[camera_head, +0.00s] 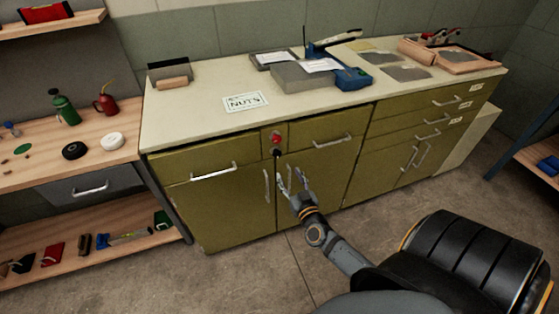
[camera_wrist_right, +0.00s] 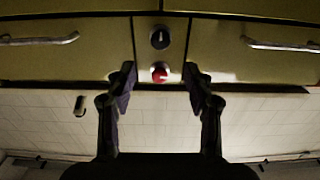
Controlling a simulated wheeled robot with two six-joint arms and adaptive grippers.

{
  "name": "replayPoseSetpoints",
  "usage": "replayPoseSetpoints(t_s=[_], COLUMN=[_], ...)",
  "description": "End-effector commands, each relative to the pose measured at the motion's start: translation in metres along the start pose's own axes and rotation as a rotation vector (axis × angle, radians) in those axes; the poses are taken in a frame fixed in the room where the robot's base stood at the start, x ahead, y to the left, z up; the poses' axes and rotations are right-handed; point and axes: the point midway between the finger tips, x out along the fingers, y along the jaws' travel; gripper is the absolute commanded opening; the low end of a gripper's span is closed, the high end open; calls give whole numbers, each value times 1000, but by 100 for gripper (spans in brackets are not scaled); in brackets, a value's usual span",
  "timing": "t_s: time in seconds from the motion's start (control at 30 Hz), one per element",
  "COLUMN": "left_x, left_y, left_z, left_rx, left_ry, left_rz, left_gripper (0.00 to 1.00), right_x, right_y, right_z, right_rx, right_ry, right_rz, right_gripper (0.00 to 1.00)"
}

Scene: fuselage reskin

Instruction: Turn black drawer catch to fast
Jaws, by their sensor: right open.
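The black drawer catch (camera_head: 277,153) is a small round knob on the narrow olive panel between two drawers, below a red round knob (camera_head: 276,138). In the right wrist view the black catch (camera_wrist_right: 160,38) shows a pale upright mark, and the red knob (camera_wrist_right: 160,73) appears beneath it, as that view looks upside down. My right gripper (camera_head: 291,179) is open and empty, in front of the cabinet just below and right of the catch. Its fingers (camera_wrist_right: 159,78) stand apart on either side of the red knob in the wrist view, and no contact shows. My left gripper is not in view.
The olive cabinet (camera_head: 230,222) has drawer handles (camera_head: 214,172) left and right of the panel and upright door handles below. Its pale top holds a NUTS card (camera_head: 245,101) and trays. A wooden workbench (camera_head: 35,165) stands at left. Floor in front is clear.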

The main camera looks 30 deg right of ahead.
Motion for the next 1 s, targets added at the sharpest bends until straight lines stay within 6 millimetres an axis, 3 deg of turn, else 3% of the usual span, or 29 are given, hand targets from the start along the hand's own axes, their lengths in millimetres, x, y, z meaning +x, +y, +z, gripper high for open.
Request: replayPoseSetpoints(t_s=[0.3, 0.5, 0.87, 1.0], left_x=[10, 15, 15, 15], left_y=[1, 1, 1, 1], left_z=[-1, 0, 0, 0], left_rx=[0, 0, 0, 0], left_ry=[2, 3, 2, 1], left_rz=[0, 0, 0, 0], left_gripper=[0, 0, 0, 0], right_x=[65, 92, 98, 98], right_y=[0, 0, 0, 0], right_z=[1, 2, 1, 1], right_rx=[0, -1, -1, -1], right_ry=[2, -1, -2, -2], right_rz=[-1, -1, -2, -2], right_gripper=[53, 53, 51, 32])
